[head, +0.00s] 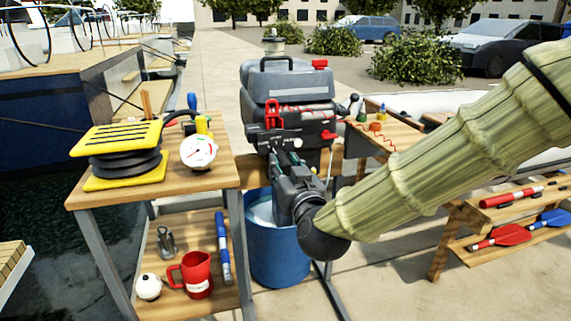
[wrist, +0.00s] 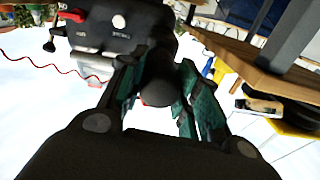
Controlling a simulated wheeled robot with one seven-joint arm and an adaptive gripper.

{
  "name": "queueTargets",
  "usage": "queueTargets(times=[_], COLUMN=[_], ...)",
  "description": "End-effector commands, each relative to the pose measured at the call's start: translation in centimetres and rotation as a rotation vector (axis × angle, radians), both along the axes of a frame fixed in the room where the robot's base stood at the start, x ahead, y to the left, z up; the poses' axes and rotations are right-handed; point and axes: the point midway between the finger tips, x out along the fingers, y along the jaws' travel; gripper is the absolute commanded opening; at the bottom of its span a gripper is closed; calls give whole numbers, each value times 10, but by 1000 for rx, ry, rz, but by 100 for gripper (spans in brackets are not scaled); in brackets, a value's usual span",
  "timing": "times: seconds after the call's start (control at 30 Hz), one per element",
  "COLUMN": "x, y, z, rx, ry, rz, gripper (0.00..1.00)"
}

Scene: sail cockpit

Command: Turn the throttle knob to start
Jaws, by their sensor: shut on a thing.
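The dark outboard motor (head: 287,88), with a red switch and white markings on its front panel (head: 290,137), stands in the middle of the head view. My gripper (head: 285,158) reaches its lower front. In the wrist view my gripper (wrist: 157,95) has its green-padded fingers on either side of a round black throttle knob (wrist: 157,86) and is shut on it. The motor's panel (wrist: 110,32) shows behind, with small white labels too blurred to read. In the head view the gripper hides the knob. The knob's setting cannot be told.
A wooden table (head: 225,178) at left holds a yellow-and-black coil stand (head: 122,153) and a white gauge (head: 198,151). A blue bucket (head: 275,262) stands below the motor. A red coiled cord (wrist: 50,66) hangs by the panel. A low rack (head: 505,225) stands at right.

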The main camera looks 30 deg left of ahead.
Motion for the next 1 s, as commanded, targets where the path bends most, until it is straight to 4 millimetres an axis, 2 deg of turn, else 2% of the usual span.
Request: queueTargets(times=[0.5, 1.0], x=[-1, -1], y=[1, 1], z=[0, 0], rx=[243, 314], ry=[289, 370], rz=[2, 3], gripper=[8, 8])
